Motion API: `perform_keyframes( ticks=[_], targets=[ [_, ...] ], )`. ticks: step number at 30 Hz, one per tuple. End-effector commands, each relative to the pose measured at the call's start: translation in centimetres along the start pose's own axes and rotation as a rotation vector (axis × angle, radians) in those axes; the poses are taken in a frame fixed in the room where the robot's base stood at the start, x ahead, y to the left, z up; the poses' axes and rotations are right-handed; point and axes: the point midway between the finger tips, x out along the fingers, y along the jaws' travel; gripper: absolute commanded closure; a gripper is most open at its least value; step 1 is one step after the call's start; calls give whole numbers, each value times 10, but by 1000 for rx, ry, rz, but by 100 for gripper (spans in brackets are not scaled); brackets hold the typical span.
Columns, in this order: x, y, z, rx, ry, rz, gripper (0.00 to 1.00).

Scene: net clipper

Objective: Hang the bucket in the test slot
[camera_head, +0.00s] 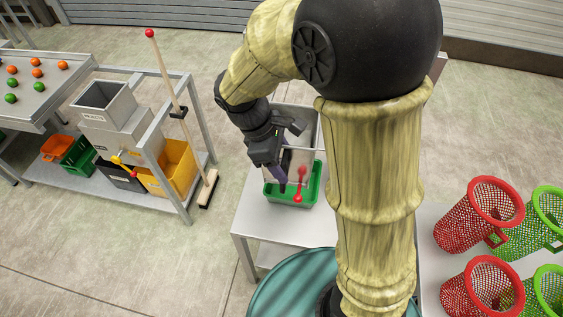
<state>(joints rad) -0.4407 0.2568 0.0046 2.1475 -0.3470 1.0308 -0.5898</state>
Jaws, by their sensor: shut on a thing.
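My gripper (282,184) is over the small table in the middle, pointing down at a green bucket (310,196). Its jaws are shut at the bucket's back left side, apparently on the rim, though the contact is partly hidden by the gripper itself. The bucket is low and open-topped. It sits close against a grey metal box (311,116) with an open top, and I cannot tell whether it hangs or rests there. A red lever with round ends (300,184) stands in front of the box, over the bucket. I cannot make out a label for the test slot.
The small metal table (261,223) has bare room at its front left. At left, a shelf stand holds a grey hopper (104,103), a yellow bin (178,163) and other bins. A broom (172,80) leans beside it. Red (467,227) and green mesh baskets stand at right.

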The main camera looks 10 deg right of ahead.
Motion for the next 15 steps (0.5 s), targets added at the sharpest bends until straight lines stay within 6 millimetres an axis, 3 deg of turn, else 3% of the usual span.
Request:
perform_keyframes(
  ticks=[15],
  targets=[
    [0,29,1,2,1,1,100]
  ],
)
